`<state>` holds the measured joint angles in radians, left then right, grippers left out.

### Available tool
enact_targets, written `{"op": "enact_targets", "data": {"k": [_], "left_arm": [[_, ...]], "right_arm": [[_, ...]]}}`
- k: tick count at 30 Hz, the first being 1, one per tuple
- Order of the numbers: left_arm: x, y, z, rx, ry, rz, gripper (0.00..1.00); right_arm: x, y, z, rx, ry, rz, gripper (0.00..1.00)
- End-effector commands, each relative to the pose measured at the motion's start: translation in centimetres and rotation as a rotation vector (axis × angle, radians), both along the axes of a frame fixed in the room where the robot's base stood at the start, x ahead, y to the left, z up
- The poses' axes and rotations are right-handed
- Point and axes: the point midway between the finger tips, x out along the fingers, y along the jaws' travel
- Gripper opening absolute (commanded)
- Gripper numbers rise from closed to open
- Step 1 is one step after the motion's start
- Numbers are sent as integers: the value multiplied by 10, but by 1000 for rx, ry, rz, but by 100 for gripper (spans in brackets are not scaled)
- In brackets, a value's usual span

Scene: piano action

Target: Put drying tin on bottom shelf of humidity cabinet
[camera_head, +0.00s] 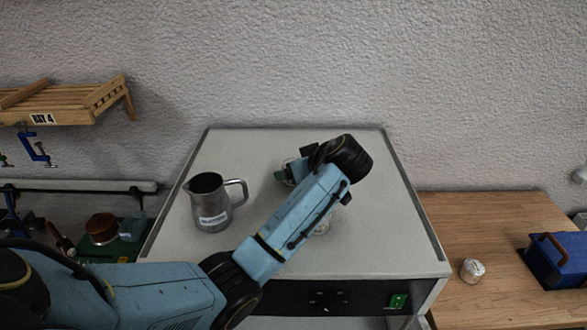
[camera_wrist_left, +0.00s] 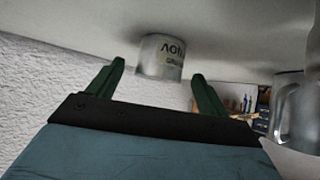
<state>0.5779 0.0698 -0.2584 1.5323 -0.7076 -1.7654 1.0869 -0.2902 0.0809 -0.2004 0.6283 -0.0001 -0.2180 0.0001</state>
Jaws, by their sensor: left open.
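A small grey metal tin (camera_wrist_left: 160,60) with a partly readable label shows in the left wrist view, where the picture is upside down. It stands on the pale top surface, ahead of and between my left gripper's (camera_wrist_left: 157,88) two green fingers, which are apart and empty. In the head view my left gripper (camera_head: 284,174) is low over the cabinet top, and my arm hides most of the tin. The cabinet (camera_head: 230,262) has a pale top and a dark front panel with a green display (camera_head: 398,301). Its inside and shelves are not visible. My right gripper is out of view.
A steel pitcher (camera_head: 211,208) stands left on the top; it also shows in the wrist view (camera_wrist_left: 294,110). A wooden desk at right holds a small round item (camera_head: 472,271) and a blue box (camera_head: 556,262).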

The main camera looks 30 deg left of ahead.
Motion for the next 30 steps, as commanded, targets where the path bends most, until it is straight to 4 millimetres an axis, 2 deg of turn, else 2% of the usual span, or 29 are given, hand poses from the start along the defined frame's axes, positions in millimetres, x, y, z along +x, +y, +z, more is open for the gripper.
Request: {"op": "enact_targets", "data": {"k": [1,6,14,25,26,30], "left_arm": [[3,8,-1,3,4,2,79],[10,21,-14,1,2,1,79],[11,22,-17,0,0,0,79],[11,22,-17,0,0,0,32],[11,22,-16,0,0,0,29],[11,22,-16,1,-1,-1,29]], "right_arm": [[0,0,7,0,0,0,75],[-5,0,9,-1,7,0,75],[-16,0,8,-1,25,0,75],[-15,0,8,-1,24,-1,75],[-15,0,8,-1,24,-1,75],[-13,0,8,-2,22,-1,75]]}}
